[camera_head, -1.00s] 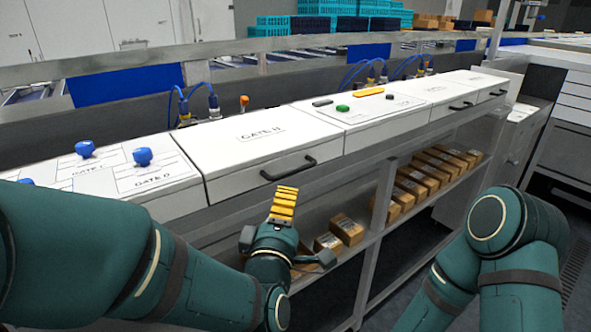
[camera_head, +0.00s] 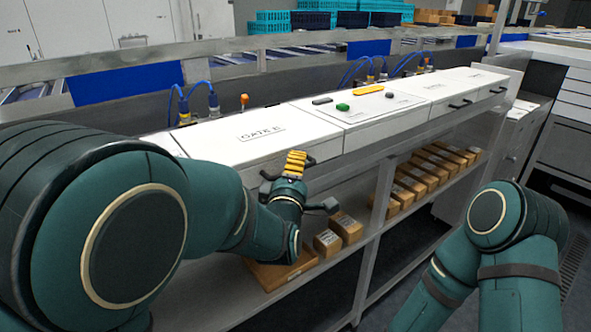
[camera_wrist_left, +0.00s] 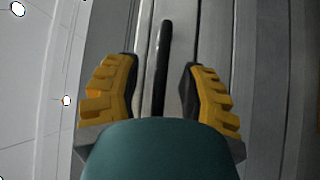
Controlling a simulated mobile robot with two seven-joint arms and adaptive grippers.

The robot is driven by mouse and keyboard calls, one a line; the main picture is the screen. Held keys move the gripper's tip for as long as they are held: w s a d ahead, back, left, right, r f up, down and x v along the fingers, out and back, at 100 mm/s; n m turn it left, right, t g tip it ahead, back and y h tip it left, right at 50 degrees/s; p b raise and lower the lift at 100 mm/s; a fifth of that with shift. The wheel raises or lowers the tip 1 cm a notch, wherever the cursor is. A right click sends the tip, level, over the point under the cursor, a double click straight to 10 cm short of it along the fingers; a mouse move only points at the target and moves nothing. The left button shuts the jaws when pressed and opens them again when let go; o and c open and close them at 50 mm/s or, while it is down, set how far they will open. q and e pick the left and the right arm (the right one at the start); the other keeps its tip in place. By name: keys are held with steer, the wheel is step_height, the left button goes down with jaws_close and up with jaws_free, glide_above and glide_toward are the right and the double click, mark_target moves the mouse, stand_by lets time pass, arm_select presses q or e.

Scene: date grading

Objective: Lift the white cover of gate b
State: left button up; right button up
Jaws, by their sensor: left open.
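The white cover (camera_head: 215,141) with a black-printed gate label lies closed on the long white bench; the label's last letter is hard to read. Its front handle is hidden behind my left gripper (camera_head: 296,163) in the head view. In the left wrist view the black bar handle (camera_wrist_left: 162,70) runs between the two yellow fingers of my left gripper (camera_wrist_left: 164,90). The fingers are open, with a gap on each side of the bar. My right gripper is out of view; only that arm shows at the right.
A panel with a green button (camera_head: 342,107) and a yellow part (camera_head: 370,89) adjoins the cover on the right. Blue cables (camera_head: 212,98) and an orange knob (camera_head: 244,99) stand behind it. Cardboard boxes (camera_head: 345,228) sit on the shelf below.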

arm_select(q)
jaws_close()
steer(key=shift+r, duration=0.15)
